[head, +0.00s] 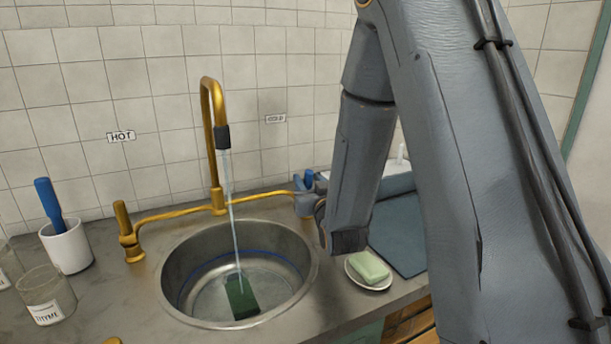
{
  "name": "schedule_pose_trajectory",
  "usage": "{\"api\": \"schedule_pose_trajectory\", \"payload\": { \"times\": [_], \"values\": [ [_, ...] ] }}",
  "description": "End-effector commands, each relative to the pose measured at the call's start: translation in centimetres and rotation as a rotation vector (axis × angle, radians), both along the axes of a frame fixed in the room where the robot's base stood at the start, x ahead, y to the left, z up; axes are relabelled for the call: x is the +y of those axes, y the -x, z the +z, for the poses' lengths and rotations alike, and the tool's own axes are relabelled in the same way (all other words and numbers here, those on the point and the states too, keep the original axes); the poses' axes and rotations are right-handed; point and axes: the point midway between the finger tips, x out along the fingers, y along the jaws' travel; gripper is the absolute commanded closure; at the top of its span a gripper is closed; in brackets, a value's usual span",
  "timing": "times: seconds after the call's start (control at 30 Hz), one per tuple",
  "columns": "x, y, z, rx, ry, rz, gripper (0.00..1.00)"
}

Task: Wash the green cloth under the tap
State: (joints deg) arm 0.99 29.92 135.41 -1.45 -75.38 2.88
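The green cloth (241,298) lies in the round metal sink (172,262), on the basin floor toward the front. It looks dark and flat, like a folded rectangle. The brass tap (214,130) arches over the sink with a dark nozzle. A thin stream of water (234,225) runs from it down onto the cloth's upper end. My gripper (306,184) is behind the sink's right rim, at the right end of the brass pipe and away from the cloth. Blue parts show there. My arm hides part of this area, and I cannot tell whether the fingers are closed on anything.
A brass handle (127,236) stands left of the sink below a HOT label (121,137). A white cup (68,248) with a blue-handled tool and a thyme jar (46,296) stand at left. Green soap (369,266) on a dish and a grey-blue mat (402,240) lie right.

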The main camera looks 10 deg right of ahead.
Motion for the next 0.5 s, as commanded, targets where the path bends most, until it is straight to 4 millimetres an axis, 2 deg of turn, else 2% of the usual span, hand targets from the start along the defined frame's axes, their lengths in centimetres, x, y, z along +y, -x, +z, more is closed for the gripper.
{"api": "schedule_pose_trajectory", "payload": {
  "times": [0.1,0.23,0.5],
  "values": [
    [0.0,-1.9,0.1,0.0,0.0,0.0,0.62],
    [0.0,-3.3,0.0,0.001,0.0,-0.001,0.62],
    [-0.1,-4.2,0.0,0.001,0.0,-0.002,0.62]
  ]
}}
